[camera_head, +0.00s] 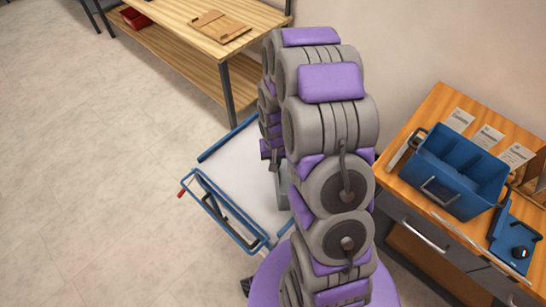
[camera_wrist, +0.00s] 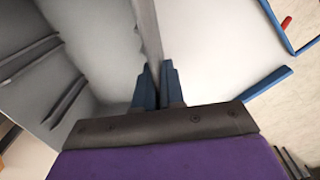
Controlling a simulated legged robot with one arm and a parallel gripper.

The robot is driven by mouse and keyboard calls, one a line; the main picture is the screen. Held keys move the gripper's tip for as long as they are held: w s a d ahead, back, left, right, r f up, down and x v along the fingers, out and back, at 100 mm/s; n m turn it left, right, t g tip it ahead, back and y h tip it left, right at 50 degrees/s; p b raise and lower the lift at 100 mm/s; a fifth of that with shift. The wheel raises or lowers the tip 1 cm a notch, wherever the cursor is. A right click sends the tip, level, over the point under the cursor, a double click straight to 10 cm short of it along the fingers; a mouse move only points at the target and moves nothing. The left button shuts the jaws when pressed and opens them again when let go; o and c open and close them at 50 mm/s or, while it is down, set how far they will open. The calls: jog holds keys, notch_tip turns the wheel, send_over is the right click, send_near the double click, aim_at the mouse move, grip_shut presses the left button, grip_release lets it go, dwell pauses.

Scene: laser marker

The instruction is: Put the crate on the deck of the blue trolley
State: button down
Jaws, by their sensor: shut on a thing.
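The crate (camera_wrist: 95,55) is light grey, with dark ridges or slots on one side. It fills the left of the wrist view. My gripper (camera_wrist: 158,78) is shut on the crate's thin upright wall, with a blue finger on each side. The blue trolley's pale deck (camera_wrist: 220,45) lies beneath, at the right of the wrist view. In the head view the trolley deck (camera_head: 238,170) is left of my arm, edged by blue rails. A small grey part of the crate (camera_head: 281,188) shows there, over the deck area; my arm hides the rest. Whether the crate touches the deck cannot be told.
A wooden workbench (camera_head: 190,25) with a lower shelf stands behind the trolley. At right, a wooden-topped desk (camera_head: 440,100) carries a blue bin (camera_head: 455,170), paper sheets and a blue device (camera_head: 515,240). The trolley's blue handle (camera_head: 225,210) is at its near left. Floor at left is clear.

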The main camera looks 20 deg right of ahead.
jog(key=w+a+f+b, duration=0.1)
jog(key=w+f+b, duration=0.1)
jog(key=w, duration=0.5)
jog(key=w+a+f+b, duration=0.1)
jog(key=w+a+f, duration=0.1)
jog(key=w, duration=0.5)
jog(key=shift+a+f+m+b, duration=0.3)
jog(key=shift+f+m+b, duration=0.1)
jog(key=shift+f, duration=0.15)
jog(key=c, duration=1.2)
grip_release()
jog(key=shift+d, duration=0.1)
jog(key=shift+c, duration=0.2)
